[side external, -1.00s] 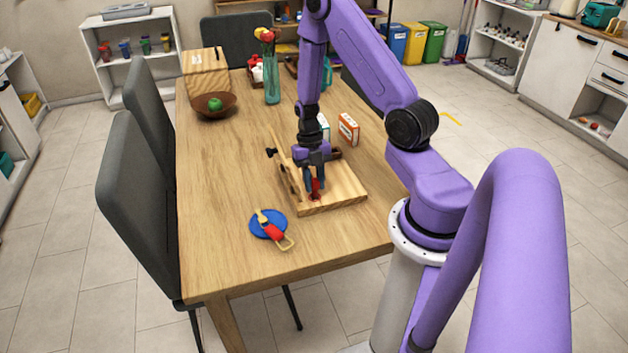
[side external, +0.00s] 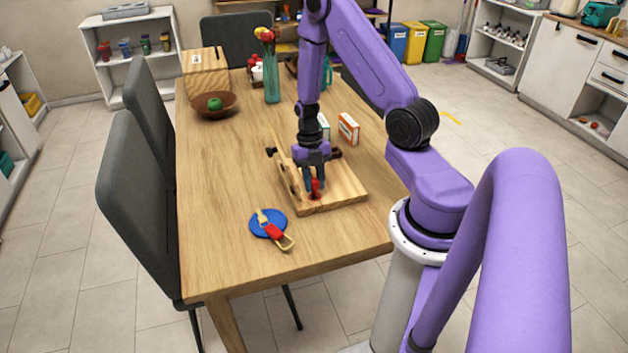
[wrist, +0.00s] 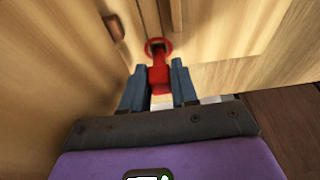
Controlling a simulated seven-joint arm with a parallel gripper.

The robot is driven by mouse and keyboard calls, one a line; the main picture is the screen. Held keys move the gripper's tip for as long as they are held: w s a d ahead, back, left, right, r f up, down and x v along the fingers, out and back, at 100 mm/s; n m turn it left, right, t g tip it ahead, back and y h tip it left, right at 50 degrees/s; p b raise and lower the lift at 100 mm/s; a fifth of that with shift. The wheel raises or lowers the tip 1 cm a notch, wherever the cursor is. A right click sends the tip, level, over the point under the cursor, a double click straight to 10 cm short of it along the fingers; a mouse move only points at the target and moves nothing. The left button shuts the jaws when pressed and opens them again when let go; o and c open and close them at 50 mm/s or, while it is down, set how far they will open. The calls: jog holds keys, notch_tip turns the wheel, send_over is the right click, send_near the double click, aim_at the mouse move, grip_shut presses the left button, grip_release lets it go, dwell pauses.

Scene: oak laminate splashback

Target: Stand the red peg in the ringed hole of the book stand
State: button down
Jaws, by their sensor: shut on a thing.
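The red peg (side external: 315,187) is held upright between the fingers of my gripper (side external: 315,183), over the front part of the wooden book stand (side external: 345,193). In the wrist view the red peg (wrist: 158,75) sits between the two blue-grey fingers of my gripper (wrist: 159,85). Its far end is right at the red-ringed hole (wrist: 158,46). The dark opening shows partly beyond the peg. I cannot tell whether the tip is inside the hole or just above or beside it. The book stand (wrist: 220,75) fills the area ahead of the fingers.
Small boxes (side external: 348,128) stand behind the stand. A bowl with a green apple (side external: 228,108) and a flower vase (side external: 271,80) are farther back. The table's left side is clear.

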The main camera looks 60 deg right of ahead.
aim_at(315, 182)
jog(key=shift+f, duration=1.15)
dwell(0.8)
jog(key=c, duration=0.8)
grip_release()
jog(key=shift+r, duration=0.1)
jog(key=shift+r, duration=3.4)
jog(key=shift+a, duration=0.1)
